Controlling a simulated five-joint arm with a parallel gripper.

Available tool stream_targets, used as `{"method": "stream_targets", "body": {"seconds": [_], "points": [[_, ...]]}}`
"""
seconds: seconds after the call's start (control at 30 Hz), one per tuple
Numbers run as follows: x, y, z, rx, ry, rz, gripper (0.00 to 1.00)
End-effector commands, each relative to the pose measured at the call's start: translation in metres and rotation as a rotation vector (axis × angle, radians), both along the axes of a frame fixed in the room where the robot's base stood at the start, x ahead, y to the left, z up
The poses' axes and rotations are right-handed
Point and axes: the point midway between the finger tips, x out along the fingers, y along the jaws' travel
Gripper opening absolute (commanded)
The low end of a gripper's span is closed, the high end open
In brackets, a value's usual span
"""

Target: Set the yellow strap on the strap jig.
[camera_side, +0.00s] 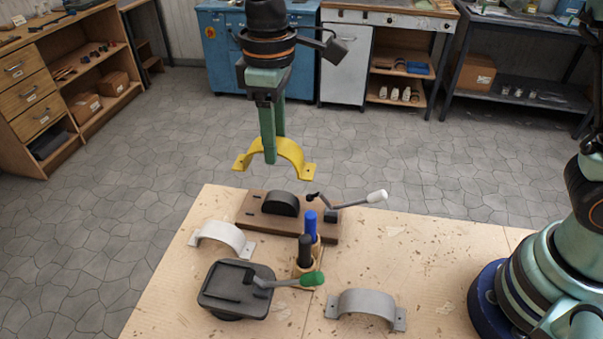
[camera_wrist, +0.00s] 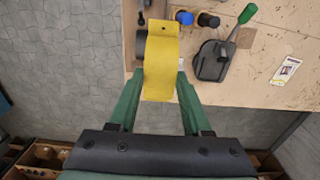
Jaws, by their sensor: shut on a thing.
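The yellow strap (camera_side: 292,152) is an arch with a flat, holed foot at each end. My gripper (camera_side: 272,155) is shut on it near the top of the arch and holds it in the air, arch upward. In the wrist view the yellow strap (camera_wrist: 160,65) lies between my two green fingers (camera_wrist: 161,90) and hides most of the jig.
Two grey straps (camera_side: 222,237) (camera_side: 366,305) lie on the wooden table (camera_side: 180,290). A black fixture with a green-handled lever (camera_side: 236,288) stands in front of the jig. A holder with blue (camera_side: 310,222) and black (camera_side: 305,250) tools stands close to the jig's front edge.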

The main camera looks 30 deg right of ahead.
Motion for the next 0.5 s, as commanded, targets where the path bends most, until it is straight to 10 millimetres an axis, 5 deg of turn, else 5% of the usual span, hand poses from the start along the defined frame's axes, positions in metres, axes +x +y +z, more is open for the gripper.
{"method": "stream_targets", "body": {"seconds": [0.23, 0.5], "points": [[0.007, 0.002, -0.024, -0.003, 0.004, 0.0, 0.0], [0.006, 0.002, -0.09, -0.004, 0.005, 0.0, 0.0]]}}
